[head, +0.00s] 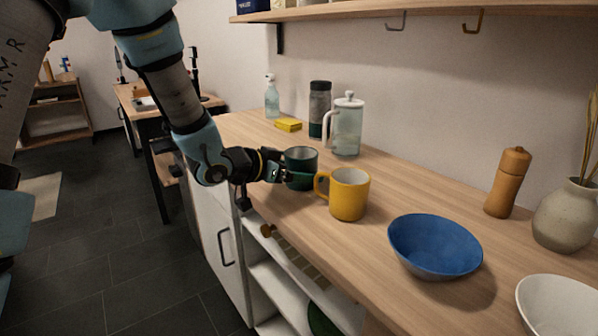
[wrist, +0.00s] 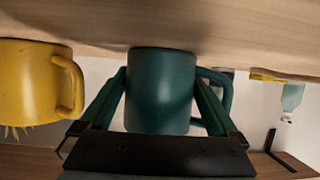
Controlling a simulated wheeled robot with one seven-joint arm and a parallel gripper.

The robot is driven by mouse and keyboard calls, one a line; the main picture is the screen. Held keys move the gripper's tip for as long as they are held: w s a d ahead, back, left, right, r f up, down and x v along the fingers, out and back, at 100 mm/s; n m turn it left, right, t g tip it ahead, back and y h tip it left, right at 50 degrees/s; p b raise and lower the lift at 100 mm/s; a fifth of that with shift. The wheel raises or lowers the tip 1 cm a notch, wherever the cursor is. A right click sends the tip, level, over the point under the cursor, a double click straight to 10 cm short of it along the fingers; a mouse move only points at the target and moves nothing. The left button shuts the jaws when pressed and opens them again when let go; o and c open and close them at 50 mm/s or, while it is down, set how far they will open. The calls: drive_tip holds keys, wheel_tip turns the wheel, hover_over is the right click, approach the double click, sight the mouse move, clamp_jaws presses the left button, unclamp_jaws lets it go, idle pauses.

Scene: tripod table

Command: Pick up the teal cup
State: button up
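The teal cup (head: 301,167) stands upright on the wooden counter, left of the yellow mug in the head view. My gripper (head: 290,176) reaches it from the left, low at its side. In the wrist view, which is upside down, the teal cup (wrist: 160,90) fills the space between the two fingers of my gripper (wrist: 161,78). A finger lies along each side, with the tips very close to the wall. Whether they press on it cannot be told. The cup's handle shows past the right finger.
A yellow mug (head: 349,195) stands close to the right of the cup; it also shows in the wrist view (wrist: 30,85). A glass jug (head: 347,128), dark jar (head: 319,108) and yellow sponge (head: 288,125) are behind. A blue bowl (head: 434,247) lies further right.

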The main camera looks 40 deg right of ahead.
drive_tip(key=c, duration=1.2)
drive_tip(key=shift+c, duration=0.2)
